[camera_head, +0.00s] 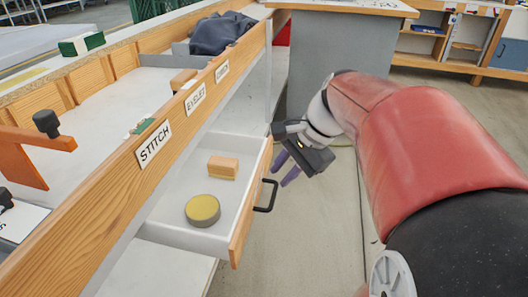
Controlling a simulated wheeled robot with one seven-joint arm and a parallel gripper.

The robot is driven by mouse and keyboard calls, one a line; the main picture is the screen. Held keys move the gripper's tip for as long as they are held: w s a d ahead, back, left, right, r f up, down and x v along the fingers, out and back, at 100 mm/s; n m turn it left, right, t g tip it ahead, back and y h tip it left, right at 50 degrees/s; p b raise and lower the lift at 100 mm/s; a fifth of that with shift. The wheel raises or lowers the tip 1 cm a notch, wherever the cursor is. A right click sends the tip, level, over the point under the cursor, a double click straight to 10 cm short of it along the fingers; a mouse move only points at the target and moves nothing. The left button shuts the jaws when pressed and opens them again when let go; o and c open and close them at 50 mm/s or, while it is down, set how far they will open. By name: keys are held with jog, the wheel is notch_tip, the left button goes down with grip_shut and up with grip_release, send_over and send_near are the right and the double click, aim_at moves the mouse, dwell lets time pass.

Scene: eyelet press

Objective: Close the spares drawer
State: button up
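The drawer (185,227) stands open below the bench edge, pulled out toward the right. Its wooden front (250,205) carries a dark bar handle (267,196). Inside lie a small orange-brown block (223,167) and a round tin with a yellow top (202,210). No label reading "spares" is legible. My gripper (285,171) is just right of the drawer front, above and beyond the handle, with its purple fingers pointing down and left. The fingers look apart with nothing between them. Whether they touch the drawer front cannot be told.
The wooden bench rail (120,190) bears labels "STITCH" (153,143) and "EYELET" (195,98), plus a third, hard to read. A dark cloth bundle (220,33) lies on the bench. A grey cabinet (335,55) stands behind my gripper. The floor right of the drawer (315,235) is clear.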

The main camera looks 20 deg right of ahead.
aim_at(215, 157)
jog(key=w+d+m+y, duration=0.1)
jog(key=w+d+m, duration=0.1)
jog(key=d+m, duration=0.1)
jog(key=w+d+m+t+y, duration=0.1)
jog(key=d+m, duration=0.2)
jog(key=d, duration=0.2)
jog(key=w+d+m+y, duration=0.1)
jog(key=w+d+m, duration=0.1)
jog(key=d+m, duration=0.2)
jog(key=shift+w+d+t, duration=0.3)
jog(key=shift+d+t, duration=0.1)
jog(key=shift+d, duration=0.05)
grip_shut()
jog(key=x, duration=0.4)
jog(key=r+b+x, duration=0.1)
jog(key=x, duration=0.3)
jog(key=w+a+x, duration=0.1)
jog(key=x, duration=0.3)
jog(key=shift+a+r, duration=0.15)
jog(key=shift+r, duration=0.15)
jog(key=shift+w+a, duration=0.3)
jog(key=shift+a, duration=0.05)
